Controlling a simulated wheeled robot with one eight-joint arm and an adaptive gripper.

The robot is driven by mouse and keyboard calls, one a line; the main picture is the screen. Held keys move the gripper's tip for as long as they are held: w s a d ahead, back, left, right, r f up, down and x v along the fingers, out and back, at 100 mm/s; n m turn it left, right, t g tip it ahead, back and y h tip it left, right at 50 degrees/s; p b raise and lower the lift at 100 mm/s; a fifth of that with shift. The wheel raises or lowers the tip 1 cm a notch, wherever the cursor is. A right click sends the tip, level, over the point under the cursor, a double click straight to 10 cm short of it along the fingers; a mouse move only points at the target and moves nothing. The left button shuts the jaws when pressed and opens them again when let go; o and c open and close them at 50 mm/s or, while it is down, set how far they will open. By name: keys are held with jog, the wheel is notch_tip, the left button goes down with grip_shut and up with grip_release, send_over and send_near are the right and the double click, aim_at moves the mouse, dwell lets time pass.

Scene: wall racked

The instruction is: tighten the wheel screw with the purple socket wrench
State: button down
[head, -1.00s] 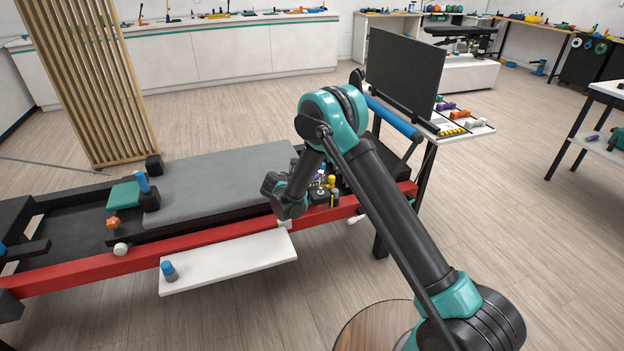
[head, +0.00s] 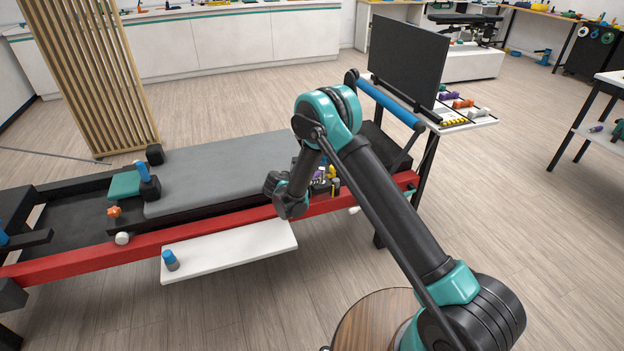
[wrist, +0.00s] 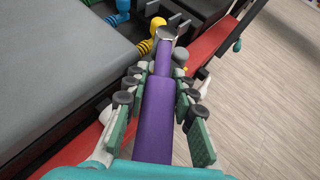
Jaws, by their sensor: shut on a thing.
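The purple socket wrench (wrist: 153,115) lies lengthwise between the fingers of my gripper (wrist: 155,92) in the wrist view. The gripper is shut on its shaft. The wrench's metal socket end (wrist: 163,35) points away from me, above the dark parts beside the red rail (wrist: 225,38). A small grey rounded part (wrist: 181,57) shows just right of the shaft. I cannot make out the wheel screw for certain, nor whether the socket touches anything. In the head view my arm's end (head: 290,196) is over the red rail, and its fingers are mostly hidden.
The grey padded carriage (head: 215,172) lies left of my arm's end. Yellow parts (wrist: 143,47) stand close to the wrench. A white shelf (head: 235,252) below the rail holds a blue-topped cylinder (head: 170,260). A black screen (head: 408,62) stands behind.

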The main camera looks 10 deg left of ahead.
jog(key=shift+f, duration=1.3)
jog(key=c, duration=1.8)
grip_release()
grip_shut()
jog(key=shift+r, duration=0.1)
jog(key=shift+w+a+m+g+h, duration=0.6)
jog(key=shift+m+g+h, duration=0.35)
jog(key=shift+m, duration=0.35)
jog(key=shift+w+a+m+g+h, duration=0.6)
jog(key=shift+m+g+h, duration=0.35)
jog(key=shift+m, duration=0.35)
jog(key=shift+w+a+m+g+h, duration=0.45)
jog(key=shift+a+m+g+h, duration=0.3)
jog(key=shift+m+h, duration=0.45)
jog(key=shift+d+r, duration=0.1)
jog(key=shift+r, duration=0.05)
